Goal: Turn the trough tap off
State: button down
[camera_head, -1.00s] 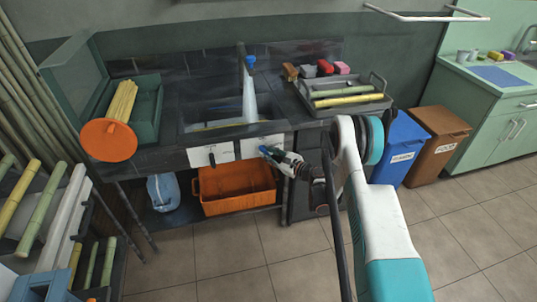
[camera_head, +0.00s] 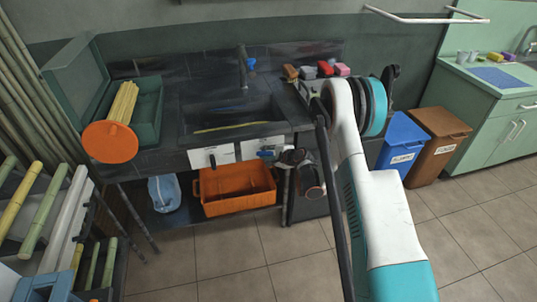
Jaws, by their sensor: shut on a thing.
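The trough (camera_head: 240,112) is a dark basin set in the dark bench, with a tap spout (camera_head: 242,66) at its back. No water stream shows below the spout. A small blue knob (camera_head: 251,64) sits beside the spout. On the front panel below the basin, a blue tap handle (camera_head: 266,154) lies against a white label plate (camera_head: 250,149). My gripper (camera_head: 282,156) is at the handle's right end and is shut on it. The fingers are dark and small, so the exact contact is hard to see.
A black handle (camera_head: 212,160) is on the left label plate. An orange crate (camera_head: 238,202) stands below the panel. An orange disc (camera_head: 110,142) and a green box (camera_head: 148,118) are at left. Blue (camera_head: 400,150) and brown (camera_head: 437,150) bins stand at right. The tiled floor in front is clear.

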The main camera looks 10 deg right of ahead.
jog(key=shift+w+r+n+h, duration=0.1)
jog(key=shift+r+n+h, duration=0.1)
jog(key=shift+n+h, duration=0.45)
jog(key=c, duration=1.6)
grip_release()
jog(key=shift+a, duration=0.1)
jog(key=shift+c, duration=0.2)
jog(key=v, duration=1.2)
jog(key=shift+a+r, duration=0.15)
